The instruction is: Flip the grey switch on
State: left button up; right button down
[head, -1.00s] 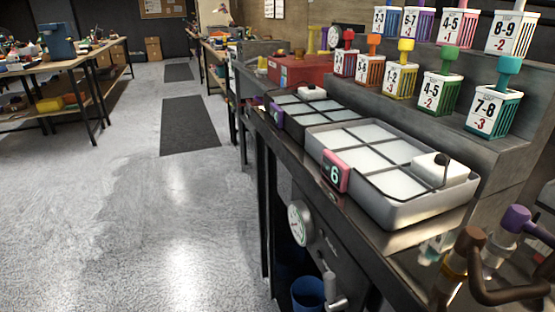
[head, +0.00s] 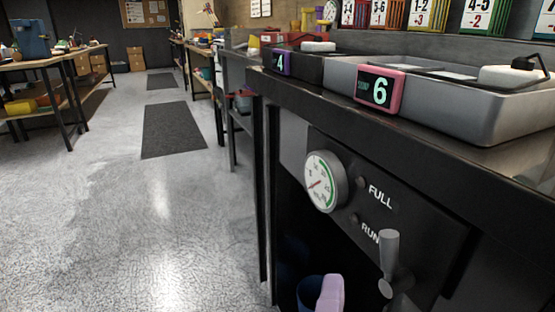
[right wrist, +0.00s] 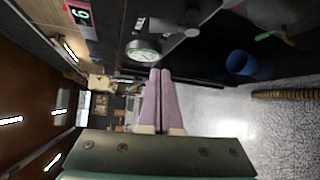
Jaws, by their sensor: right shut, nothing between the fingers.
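The grey switch (head: 389,252) is a lever on the dark front panel under the counter. In the head view its rounded handle stands up above its pivot. It also shows in the right wrist view (right wrist: 190,24), at the top. My right gripper (head: 329,290) shows only as lilac fingertips at the bottom of the head view, to the left of the lever and apart from it. In the right wrist view its two lilac fingers (right wrist: 160,72) are together with nothing between them. My left gripper is not in view.
A round gauge (head: 325,182) sticks out of the panel, up and left of the switch. The counter edge (head: 420,130) overhangs above, with a metal tray (head: 490,112) and a pink number 6 display (head: 380,90). A blue bin (right wrist: 240,63) stands below. Floor at left is clear.

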aim_at(396, 257)
jog(key=b+x, duration=0.2)
jog(key=x, duration=0.8)
jog(key=s+d+p, duration=0.1)
jog(key=s+d+r+p, duration=0.1)
jog(key=s, duration=0.1)
jog(key=shift+s, duration=0.15)
